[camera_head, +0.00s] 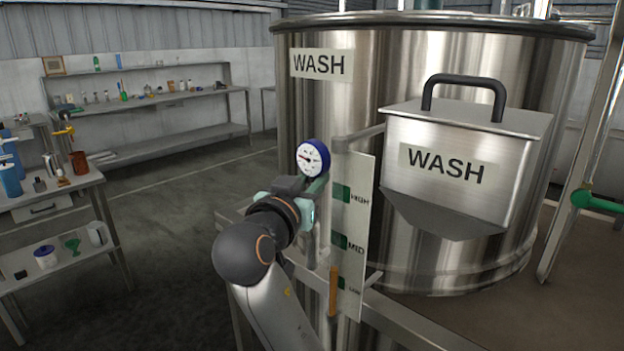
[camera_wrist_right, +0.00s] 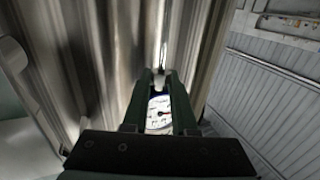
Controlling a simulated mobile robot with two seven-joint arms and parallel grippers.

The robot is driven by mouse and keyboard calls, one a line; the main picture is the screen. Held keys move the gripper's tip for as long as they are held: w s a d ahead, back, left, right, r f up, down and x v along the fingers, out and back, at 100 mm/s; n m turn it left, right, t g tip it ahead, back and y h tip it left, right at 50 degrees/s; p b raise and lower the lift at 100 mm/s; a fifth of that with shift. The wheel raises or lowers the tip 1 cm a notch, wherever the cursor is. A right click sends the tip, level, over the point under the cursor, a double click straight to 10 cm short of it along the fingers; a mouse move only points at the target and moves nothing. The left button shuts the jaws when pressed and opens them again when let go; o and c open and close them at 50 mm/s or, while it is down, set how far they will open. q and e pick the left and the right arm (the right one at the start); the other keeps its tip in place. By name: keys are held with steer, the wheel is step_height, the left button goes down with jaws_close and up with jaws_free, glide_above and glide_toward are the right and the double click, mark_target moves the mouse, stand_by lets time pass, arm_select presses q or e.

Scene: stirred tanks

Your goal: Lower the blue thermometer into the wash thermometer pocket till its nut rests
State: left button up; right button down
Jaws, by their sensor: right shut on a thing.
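The blue thermometer (camera_head: 313,158) has a round white dial with a blue rim. In the head view it stands in front of the steel tank labelled WASH (camera_head: 440,60). My right gripper (camera_head: 316,188) is shut on it just below the dial. In the right wrist view the dial (camera_wrist_right: 159,112) shows between the fingers of my right gripper (camera_wrist_right: 160,82). The thermometer's stem and nut are mostly hidden by the gripper. I cannot make out the wash thermometer pocket, nor whether the stem is in it. My left gripper is not in view.
A level board marked HIGH, MID and LOW (camera_head: 353,225) stands right beside my right gripper. A steel box labelled WASH (camera_head: 455,160) with a black handle hangs on the tank. A bench (camera_head: 50,205) with bottles stands at the left. The floor between is clear.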

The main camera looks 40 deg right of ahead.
mark_target(312, 235)
steer(key=shift+f+b, duration=0.85)
steer(key=shift+f, duration=0.35)
steer(key=shift+f+b, duration=0.7)
steer(key=shift+f, duration=0.05)
steer(key=shift+f+b, duration=0.8)
steer(key=shift+f, duration=0.1)
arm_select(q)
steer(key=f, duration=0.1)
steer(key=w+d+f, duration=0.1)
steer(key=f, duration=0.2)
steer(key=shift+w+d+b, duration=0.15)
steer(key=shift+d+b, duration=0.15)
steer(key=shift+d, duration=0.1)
arm_select(e)
steer(key=shift+f, duration=0.35)
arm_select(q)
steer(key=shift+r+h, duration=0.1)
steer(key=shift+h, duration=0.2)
arm_select(e)
steer(key=c, duration=0.8)
jaws_free()
steer(key=shift+o, duration=0.9)
